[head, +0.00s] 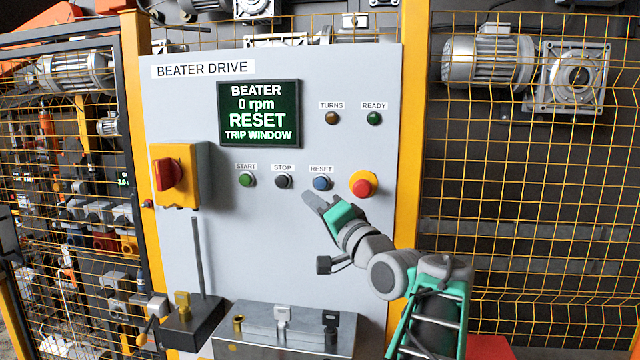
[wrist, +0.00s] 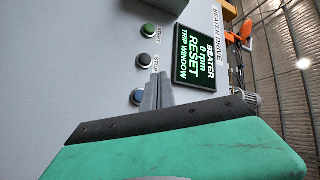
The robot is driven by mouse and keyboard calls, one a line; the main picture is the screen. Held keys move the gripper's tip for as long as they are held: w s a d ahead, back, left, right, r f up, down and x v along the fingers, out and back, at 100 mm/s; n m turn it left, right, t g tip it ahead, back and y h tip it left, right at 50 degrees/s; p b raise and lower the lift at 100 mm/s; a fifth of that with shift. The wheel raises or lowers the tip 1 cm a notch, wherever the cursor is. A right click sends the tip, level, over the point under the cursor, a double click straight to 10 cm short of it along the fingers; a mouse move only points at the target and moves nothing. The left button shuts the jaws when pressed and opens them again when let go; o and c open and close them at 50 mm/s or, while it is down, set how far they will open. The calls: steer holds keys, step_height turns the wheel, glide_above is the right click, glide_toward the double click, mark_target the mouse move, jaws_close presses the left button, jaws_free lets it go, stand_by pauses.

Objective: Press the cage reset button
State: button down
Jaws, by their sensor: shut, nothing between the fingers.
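The blue button labelled RESET (head: 321,183) is on the grey panel headed BEATER DRIVE (head: 225,235), right of the STOP button. I cannot tell whether the fingertips touch the panel. The display (head: 259,113) reads BEATER, 0 rpm, RESET, TRIP WINDOW.
The black STOP button (head: 283,181) and green START button (head: 246,180) are to the left. A red emergency stop (head: 363,186) is close on the right. A red rotary switch (head: 168,174) is far left. A metal box (head: 262,330) stands below. Yellow mesh flanks the panel.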

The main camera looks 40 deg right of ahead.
mark_target(323, 188)
steer(key=shift+r, duration=0.15)
steer(key=w+d+p, duration=0.1)
steer(key=d, duration=0.1)
steer(key=w+d+p, duration=0.3)
steer(key=w+d, duration=0.1)
steer(key=d, duration=0.1)
steer(key=shift+w, duration=0.15)
steer(key=shift+d, duration=0.1)
stand_by(2.1)
steer(key=shift+w+d, duration=0.25)
steer(key=shift+w, duration=0.05)
steer(key=shift+w+d+p, duration=0.25)
steer(key=shift+d+p, duration=0.15)
stand_by(0.7)
steer(key=shift+s+a+b, duration=0.55)
steer(key=shift+a+b, duration=0.1)
steer(key=shift+a, duration=0.05)
